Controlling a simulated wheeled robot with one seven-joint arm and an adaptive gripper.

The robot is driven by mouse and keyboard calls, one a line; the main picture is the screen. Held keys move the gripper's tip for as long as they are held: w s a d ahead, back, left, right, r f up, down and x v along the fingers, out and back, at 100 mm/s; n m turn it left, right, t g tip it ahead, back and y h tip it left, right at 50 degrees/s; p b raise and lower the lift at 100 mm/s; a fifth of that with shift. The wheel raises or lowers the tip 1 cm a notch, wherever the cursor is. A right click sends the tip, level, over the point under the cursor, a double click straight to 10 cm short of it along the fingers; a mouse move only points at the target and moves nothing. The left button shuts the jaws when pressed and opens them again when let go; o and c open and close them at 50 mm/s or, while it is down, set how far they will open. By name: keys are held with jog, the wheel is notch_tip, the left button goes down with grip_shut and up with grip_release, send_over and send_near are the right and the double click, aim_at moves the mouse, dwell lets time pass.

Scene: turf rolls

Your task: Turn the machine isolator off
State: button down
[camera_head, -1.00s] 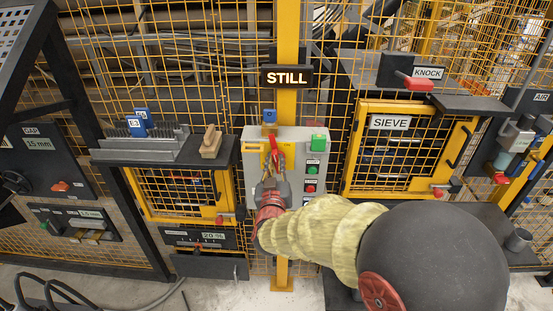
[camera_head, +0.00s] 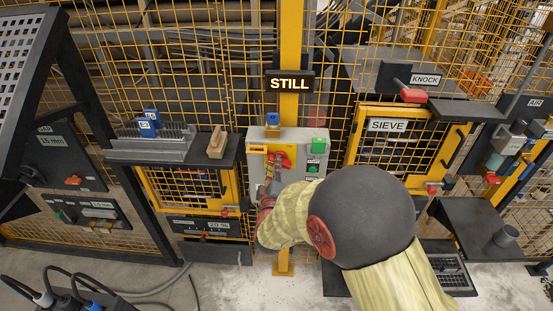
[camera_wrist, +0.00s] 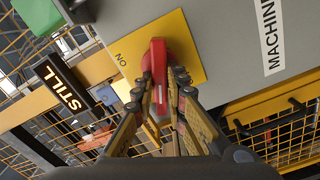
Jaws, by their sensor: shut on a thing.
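The machine isolator is a red rotary handle (camera_head: 284,160) on a yellow plate (camera_head: 258,149), on the grey control box (camera_head: 255,188). In the wrist view the red handle (camera_wrist: 157,60) stands out from the yellow plate (camera_wrist: 190,45), with the word ON at its left. My gripper (camera_wrist: 160,88) is shut on the red handle, one finger on each side. In the head view my gripper (camera_head: 272,170) is at the box front, and my forearm hides the box's lower part. The lit sign (camera_head: 289,84) above reads STILL.
A green block (camera_head: 319,146) and buttons sit on the box's right side. A blue padlock-like item (camera_head: 272,119) stands on top. A shelf with a wooden brush (camera_head: 217,142) is at the left, the SIEVE door (camera_head: 392,145) at the right. Yellow mesh fencing surrounds the box.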

jog(key=shift+a+f+n+p, duration=0.15)
jog(key=shift+n+p, duration=0.5)
jog(key=shift+n, duration=0.5)
jog(key=shift+d+f+n+p, duration=0.15)
jog(key=shift+n+p, duration=0.45)
jog(key=shift+n, duration=0.55)
jog(key=shift+a, duration=0.1)
jog(key=c, duration=1.8)
grip_release()
jog(key=s, duration=1.2)
jog(key=shift+a, duration=0.2)
